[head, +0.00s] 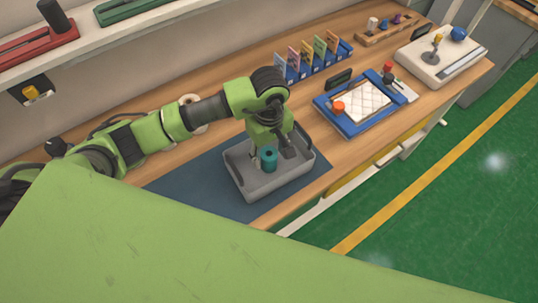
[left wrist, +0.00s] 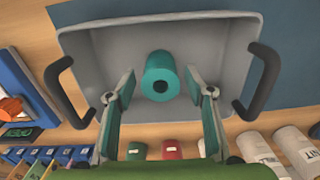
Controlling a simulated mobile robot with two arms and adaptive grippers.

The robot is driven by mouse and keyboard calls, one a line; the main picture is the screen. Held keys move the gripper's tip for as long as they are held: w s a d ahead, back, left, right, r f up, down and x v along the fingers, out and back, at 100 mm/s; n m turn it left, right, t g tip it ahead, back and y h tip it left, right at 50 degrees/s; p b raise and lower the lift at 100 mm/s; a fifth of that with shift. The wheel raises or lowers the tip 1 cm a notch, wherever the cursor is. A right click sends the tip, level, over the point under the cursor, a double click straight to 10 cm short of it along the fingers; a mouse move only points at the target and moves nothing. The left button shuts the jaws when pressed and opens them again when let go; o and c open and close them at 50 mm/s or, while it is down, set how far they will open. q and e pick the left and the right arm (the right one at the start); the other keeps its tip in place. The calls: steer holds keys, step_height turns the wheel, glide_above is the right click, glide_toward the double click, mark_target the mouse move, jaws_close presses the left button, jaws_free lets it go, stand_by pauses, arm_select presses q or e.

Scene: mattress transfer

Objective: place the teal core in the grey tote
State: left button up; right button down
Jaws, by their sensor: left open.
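The teal core (head: 269,158) is inside the grey tote (head: 243,186), below my left gripper (head: 273,150). Whether the core rests fully on the tote floor is hard to tell. My right gripper is not in view.
The tote stands on a dark blue mat (head: 190,182) on the wooden bench. To its right are a blue tray with a white pad (head: 362,102), a rack of coloured cards (head: 315,59) and a pale fixture (head: 438,62). A shelf runs along the wall behind.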

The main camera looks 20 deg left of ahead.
arm_select(q)
step_height(320, 180, up, 11)
steer(key=b, duration=0.2)
steer(key=shift+f+b, duration=0.2)
steer(key=shift+b, duration=0.1)
steer(key=shift+s, duration=0.1)
